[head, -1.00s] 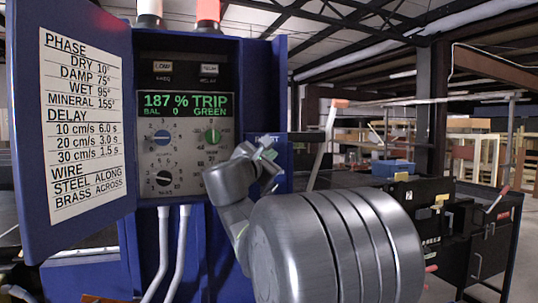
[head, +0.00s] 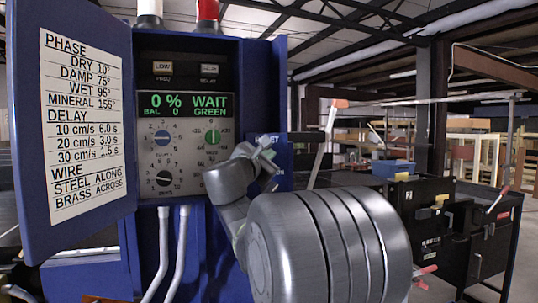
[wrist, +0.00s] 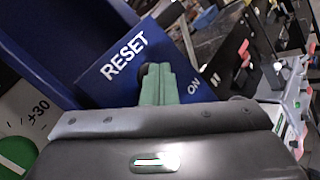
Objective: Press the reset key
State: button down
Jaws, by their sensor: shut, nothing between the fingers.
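The reset key is on a blue panel marked RESET (wrist: 123,57), in the wrist view. Only a dark round edge shows beside my fingertips; the rest of the key is hidden behind them. My gripper (wrist: 158,80) is shut and empty, its greenish fingers at or very near the key. I cannot tell whether they touch it. The display (head: 186,105) reads "0 % WAIT", "BAL 0" and "GREEN" in green letters.
The open blue door (head: 85,225) with a printed chart stands at left. A blue knob (head: 162,138), a green knob (head: 212,137) and a black knob (head: 164,178) sit below the display. A dark bench (head: 425,210) stands at right.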

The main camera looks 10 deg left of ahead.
jog(key=shift+s, duration=0.1)
dwell(0.3)
jog(key=shift+s+d+b, duration=0.45)
jog(key=shift+s, duration=0.2)
jog(key=s+d+b, duration=0.1)
jog(key=s, duration=0.1)
jog(key=s+d, duration=0.2)
jog(key=shift+s+b, duration=0.1)
jog(key=shift+b, duration=0.25)
jog(key=shift+a, duration=0.15)
dwell(0.4)
